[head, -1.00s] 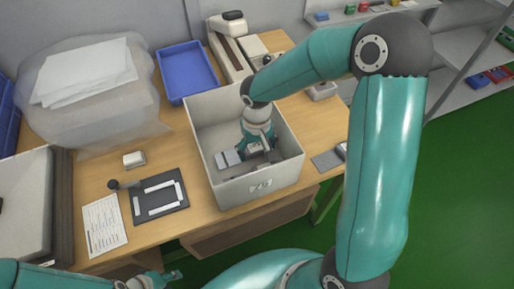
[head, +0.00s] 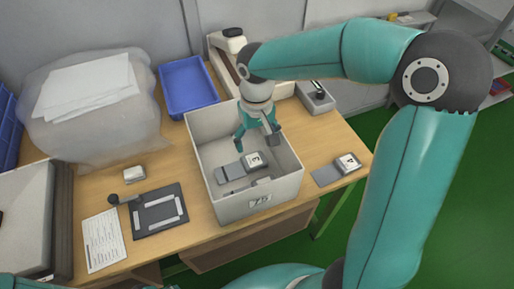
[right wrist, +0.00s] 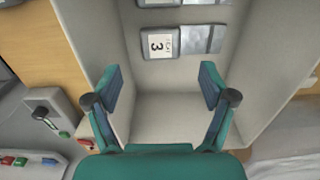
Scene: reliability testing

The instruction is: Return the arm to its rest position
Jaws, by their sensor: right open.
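My right gripper (head: 257,142) is open and empty, above the grey-white box (head: 258,207) on the table. Its two fingers are spread apart in the right wrist view (right wrist: 160,90). A small block marked 3 (head: 253,160) lies inside the box, beside a flat grey piece (head: 230,173). The block also shows in the right wrist view (right wrist: 158,45), ahead of the fingers and apart from them. My right arm arches in from the right side. Only a sliver of teal of my left arm shows at the bottom left edge; its gripper is out of view.
A block marked 4 (head: 348,163) stands at the table's right edge. A blue tray (head: 188,88) and a microscope-like device (head: 229,55) are behind the box. A dark plate with a pale frame (head: 158,212) and a paper sheet (head: 103,240) lie to the left.

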